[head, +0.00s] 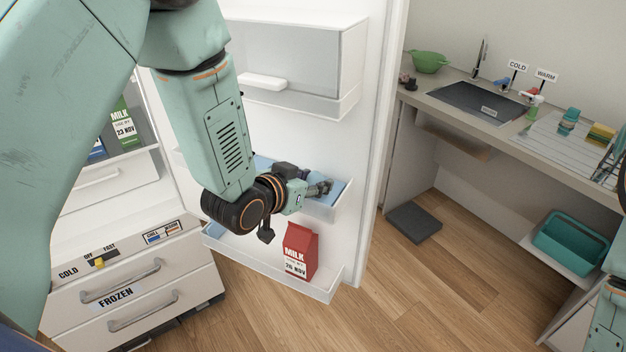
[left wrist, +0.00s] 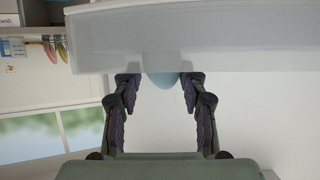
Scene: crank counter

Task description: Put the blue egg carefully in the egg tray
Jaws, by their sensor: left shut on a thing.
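The blue egg (left wrist: 161,80) shows between my finger pads in the left wrist view, its upper part behind a pale, cloudy wall. My left gripper (head: 322,188) is shut on it, at the middle shelf of the open fridge door; it also shows in the left wrist view (left wrist: 160,83). The blue egg tray (head: 336,197) lies in that shelf, partly hidden by my arm and gripper. The egg cannot be made out in the head view. Whether it touches the tray is hidden. My right gripper is out of view.
The door shelf's white rim (head: 330,215) is close below my left gripper. A red milk carton (head: 299,250) stands in the lower door shelf (head: 320,291). A closed compartment (head: 300,60) is above. The counter (head: 450,100) is at right.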

